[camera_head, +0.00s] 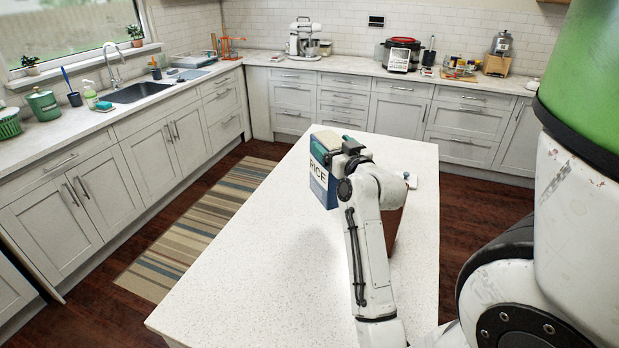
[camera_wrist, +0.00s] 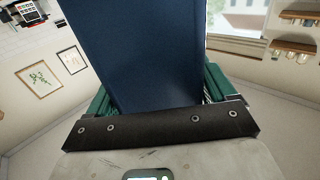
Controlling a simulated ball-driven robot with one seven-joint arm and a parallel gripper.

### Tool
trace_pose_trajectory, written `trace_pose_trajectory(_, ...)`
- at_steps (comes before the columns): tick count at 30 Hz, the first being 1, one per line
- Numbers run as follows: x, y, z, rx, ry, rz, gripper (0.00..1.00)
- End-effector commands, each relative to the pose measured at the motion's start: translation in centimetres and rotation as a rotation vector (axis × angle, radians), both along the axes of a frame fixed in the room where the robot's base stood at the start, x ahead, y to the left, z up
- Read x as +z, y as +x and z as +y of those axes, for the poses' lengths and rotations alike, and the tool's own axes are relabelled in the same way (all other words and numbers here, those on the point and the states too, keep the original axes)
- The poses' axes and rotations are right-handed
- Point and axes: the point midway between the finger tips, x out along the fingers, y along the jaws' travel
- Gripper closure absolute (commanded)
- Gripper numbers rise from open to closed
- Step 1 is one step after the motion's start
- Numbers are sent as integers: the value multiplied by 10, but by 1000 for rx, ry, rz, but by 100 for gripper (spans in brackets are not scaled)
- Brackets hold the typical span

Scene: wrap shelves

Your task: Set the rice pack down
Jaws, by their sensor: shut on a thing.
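The rice pack (camera_head: 321,181) is a blue and pale box with the word RICE on its side. It is at the far end of the white island counter (camera_head: 250,265) in the head view. My gripper (camera_head: 340,145) is shut on it near its top. In the wrist view the pack's dark blue face (camera_wrist: 150,55) fills the middle between my green fingers (camera_wrist: 155,90). The pack looks roughly upright. My arm hides part of it, and I cannot tell whether its bottom touches the counter.
The island's near and left surface is clear. A striped rug (camera_head: 200,228) lies on the floor to the left. Wall counters hold a sink (camera_head: 140,92), a stand mixer (camera_head: 303,40) and a red cooker (camera_head: 402,54).

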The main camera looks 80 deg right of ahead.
Motion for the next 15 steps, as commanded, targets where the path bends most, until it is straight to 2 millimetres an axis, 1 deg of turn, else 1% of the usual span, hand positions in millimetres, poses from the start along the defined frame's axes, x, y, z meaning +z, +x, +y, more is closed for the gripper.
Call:
trace_pose_trajectory(1,-3,11,-2,4,-2,0,100)
trace_pose_trajectory(7,-20,50,-15,4,-2,-2,100)
trace_pose_trajectory(9,-40,59,-18,3,-3,-1,100)
trace_pose_trajectory(12,-55,71,-22,2,-2,-2,100)
trace_pose_trajectory(15,-65,80,-25,1,-5,-2,100)
